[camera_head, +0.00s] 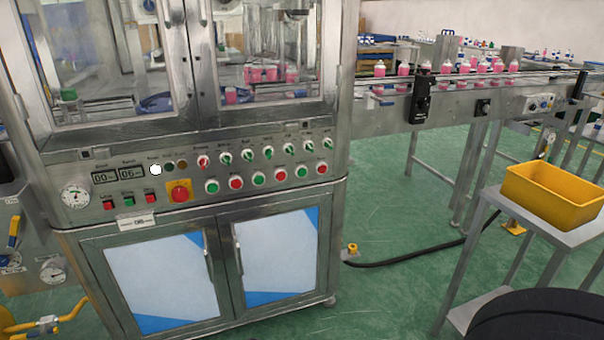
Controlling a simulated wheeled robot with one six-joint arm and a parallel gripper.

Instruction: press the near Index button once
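The crimping machine's control panel (240,170) faces me below two glass doors. A lower row of round buttons alternates green and red, including a green button (211,186) and a red button (236,183). Above it is a row of turn switches, one red (203,161) and the others green. At the left are small rectangular push buttons, one of them green (129,200). The labels are too small to read, so I cannot tell which button is Index. My gripper is not in view.
A yellow-and-red emergency stop (180,191) sits on the panel. At right, a conveyor (450,100) carries pink bottles, and a yellow bin (555,195) stands on a metal stand. A black cable (410,256) crosses the green floor. Floor between machine and stand is mostly open.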

